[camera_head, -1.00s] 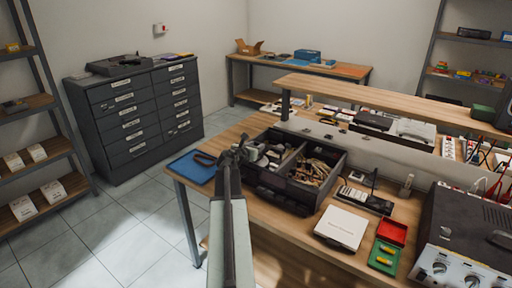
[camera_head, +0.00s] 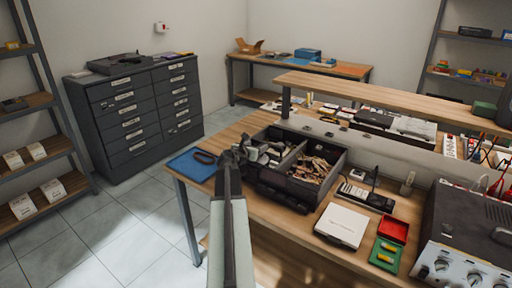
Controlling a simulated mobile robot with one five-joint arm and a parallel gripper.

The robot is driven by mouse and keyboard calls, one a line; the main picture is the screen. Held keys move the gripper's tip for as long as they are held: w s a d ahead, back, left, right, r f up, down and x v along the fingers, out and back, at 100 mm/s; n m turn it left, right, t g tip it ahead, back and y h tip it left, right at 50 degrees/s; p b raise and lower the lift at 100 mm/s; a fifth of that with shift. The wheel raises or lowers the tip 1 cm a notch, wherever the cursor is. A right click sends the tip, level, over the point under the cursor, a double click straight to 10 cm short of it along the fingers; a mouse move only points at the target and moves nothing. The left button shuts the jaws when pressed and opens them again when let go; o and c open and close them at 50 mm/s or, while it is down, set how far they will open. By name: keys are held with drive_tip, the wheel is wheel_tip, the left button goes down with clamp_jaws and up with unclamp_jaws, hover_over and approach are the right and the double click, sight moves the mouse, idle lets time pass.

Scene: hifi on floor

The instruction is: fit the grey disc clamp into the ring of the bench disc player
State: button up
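My gripper (camera_head: 234,157) is small, dark and seen from behind at the end of my arm. It shows at the left edge of a black two-compartment crate (camera_head: 292,188) on the wooden bench. Whether its fingers are open, and whether they hold anything, I cannot tell. Grey and dark parts (camera_head: 266,153) lie in the crate's left compartment, beside my gripper. I cannot pick out the grey disc clamp for certain. A flat white unit with a dark base (camera_head: 342,225) lies right of the crate and may be the disc player. No ring can be made out on it.
A blue tray (camera_head: 184,167) with a dark loop (camera_head: 205,157) lies left of my gripper. Brown coiled pieces (camera_head: 312,169) fill the crate's right compartment. Red (camera_head: 393,230) and green (camera_head: 384,256) trays and a large amplifier-like unit (camera_head: 470,235) stand at the right.

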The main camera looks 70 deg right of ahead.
drive_tip(key=p+v, duration=0.2)
drive_tip(key=v, duration=0.6)
drive_tip(key=shift+d, duration=0.1)
wheel_tip(320, 180, up, 7)
drive_tip(key=p, duration=0.7)
idle(0.4)
idle(0.4)
